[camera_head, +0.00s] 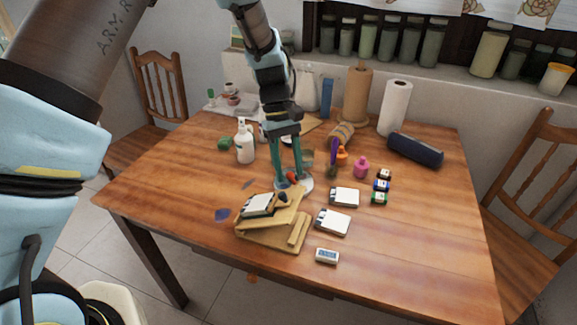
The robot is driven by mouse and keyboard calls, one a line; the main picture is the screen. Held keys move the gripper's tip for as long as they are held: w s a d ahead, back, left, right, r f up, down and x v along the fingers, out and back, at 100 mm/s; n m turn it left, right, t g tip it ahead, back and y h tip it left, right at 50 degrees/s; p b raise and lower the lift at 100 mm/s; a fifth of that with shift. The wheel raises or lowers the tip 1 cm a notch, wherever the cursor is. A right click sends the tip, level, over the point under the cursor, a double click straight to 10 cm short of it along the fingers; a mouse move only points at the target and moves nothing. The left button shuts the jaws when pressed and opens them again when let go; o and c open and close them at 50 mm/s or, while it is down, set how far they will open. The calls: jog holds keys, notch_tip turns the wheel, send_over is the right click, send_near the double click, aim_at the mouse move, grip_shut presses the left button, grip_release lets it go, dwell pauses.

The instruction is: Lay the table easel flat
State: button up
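The wooden table easel (271,238) stands near the front middle of the table. Its upper board is tilted up above the flat base, with a gap between them at the side. A small white pad with a dark edge (258,205) lies on the board. My gripper (290,181) points down just beyond the easel's upper right end. Its two teal fingers are apart, and I see no object held between them. A pale round dish with a red item (293,178) shows by the fingertips. Whether the fingers touch the easel or dish cannot be told.
White pads (333,222) and a small digital device (327,256) lie right of the easel. The table's right front (430,250) is clear.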

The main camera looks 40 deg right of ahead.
grip_shut()
dwell(1.2)
